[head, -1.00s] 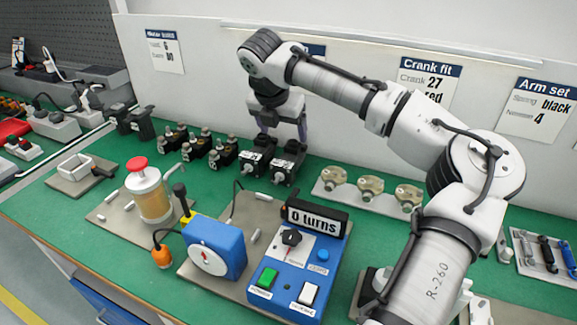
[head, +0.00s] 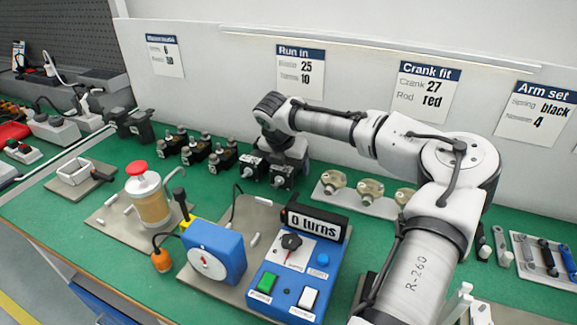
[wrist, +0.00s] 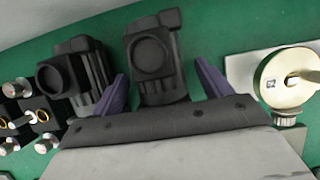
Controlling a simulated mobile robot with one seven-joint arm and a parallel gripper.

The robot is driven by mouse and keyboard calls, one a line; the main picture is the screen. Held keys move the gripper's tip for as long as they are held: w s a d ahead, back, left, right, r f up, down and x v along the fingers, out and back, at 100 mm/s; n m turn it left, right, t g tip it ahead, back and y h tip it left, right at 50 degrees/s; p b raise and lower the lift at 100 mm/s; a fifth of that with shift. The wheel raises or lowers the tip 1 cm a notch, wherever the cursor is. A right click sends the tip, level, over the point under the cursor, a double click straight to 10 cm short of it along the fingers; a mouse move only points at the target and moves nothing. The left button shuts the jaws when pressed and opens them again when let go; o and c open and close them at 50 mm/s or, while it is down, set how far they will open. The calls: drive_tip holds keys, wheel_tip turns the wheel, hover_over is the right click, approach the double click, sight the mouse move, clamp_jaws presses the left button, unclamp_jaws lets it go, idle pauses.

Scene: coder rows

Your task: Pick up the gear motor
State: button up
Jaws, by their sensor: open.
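Two black motors with pale labels stand side by side at the back of the green bench, the left motor (head: 253,166) and the right motor (head: 283,176). I take the right one for the gear motor; the two look alike. My gripper is low over the right motor, pointing down. In the wrist view, my gripper (wrist: 162,82) is open, with one purple finger on each side of the right motor (wrist: 153,58). The left finger lies in the narrow gap between it and the left motor (wrist: 72,75). I cannot tell whether the fingers touch either motor. The fingertips are hidden in the head view.
Small black parts with metal fittings (head: 197,150) stand left of the motors. A plate with several brass discs (head: 370,190) is close on the right. A blue control box (head: 290,270) and a blue dial unit (head: 215,252) are in front. A white wall (head: 220,80) rises behind.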

drive_tip(key=shift+w+f, duration=0.15)
drive_tip(key=shift+f, duration=0.25)
drive_tip(key=shift+c, duration=0.2)
drive_tip(key=c, duration=1)
drive_tip(key=shift+r, duration=0.1)
drive_tip(key=shift+c, duration=0.4)
